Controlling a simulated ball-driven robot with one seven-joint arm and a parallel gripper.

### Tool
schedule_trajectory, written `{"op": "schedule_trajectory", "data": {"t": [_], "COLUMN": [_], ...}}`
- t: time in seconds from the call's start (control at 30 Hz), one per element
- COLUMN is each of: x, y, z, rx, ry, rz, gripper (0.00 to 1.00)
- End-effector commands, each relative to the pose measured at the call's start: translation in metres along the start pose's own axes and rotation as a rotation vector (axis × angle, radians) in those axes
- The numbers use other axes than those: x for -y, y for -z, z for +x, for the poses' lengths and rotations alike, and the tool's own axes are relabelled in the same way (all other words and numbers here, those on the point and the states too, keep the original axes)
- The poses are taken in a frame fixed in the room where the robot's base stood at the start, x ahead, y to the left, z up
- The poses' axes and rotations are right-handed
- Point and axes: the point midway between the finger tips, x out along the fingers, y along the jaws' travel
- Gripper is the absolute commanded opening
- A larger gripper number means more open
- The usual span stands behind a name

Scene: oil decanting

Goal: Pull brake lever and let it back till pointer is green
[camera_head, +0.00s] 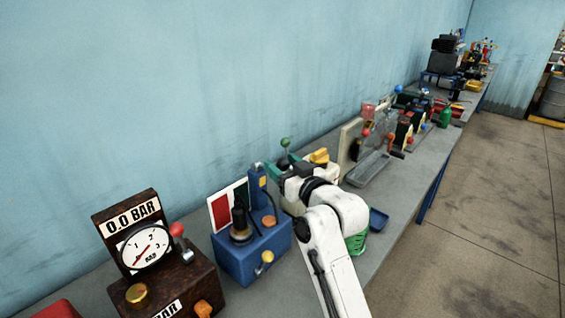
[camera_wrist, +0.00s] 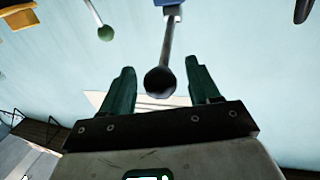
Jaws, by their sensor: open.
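In the wrist view my gripper (camera_wrist: 160,68) is open, with one dark green finger on each side of a lever's black ball knob (camera_wrist: 160,81). The knob appears between the fingers, with a gap on both sides; I cannot tell how deep it sits. Its grey rod runs up to a blue part (camera_wrist: 172,4). In the head view a blue unit (camera_head: 237,262) with a blue column (camera_head: 257,187) stands left of my arm. A red, white and green panel (camera_head: 228,206) is behind it. I cannot make out a pointer on it.
A brown gauge box (camera_head: 150,285) reading 0.0 BAR stands left of the blue unit. A green-knobbed lever (camera_head: 285,143) is behind my arm and also shows in the wrist view (camera_wrist: 106,33). More devices line the bench rightward; floor (camera_head: 480,230) is clear.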

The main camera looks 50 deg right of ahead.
Motion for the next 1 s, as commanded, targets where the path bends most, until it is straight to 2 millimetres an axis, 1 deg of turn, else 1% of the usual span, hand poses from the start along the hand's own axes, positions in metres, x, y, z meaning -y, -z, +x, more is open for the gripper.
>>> {"op": "schedule_trajectory", "data": {"t": [0.13,0.37,1.0], "x": [0.0002,0.0002,0.0002], "y": [0.0003,-0.0002,-0.0003], "z": [0.0054,0.0055,0.0052], "rx": [-0.001,0.000,0.000], "ry": [0.000,0.000,0.000], "rz": [0.000,-0.001,-0.001], "gripper": [0.61,0.61,0.00]}}
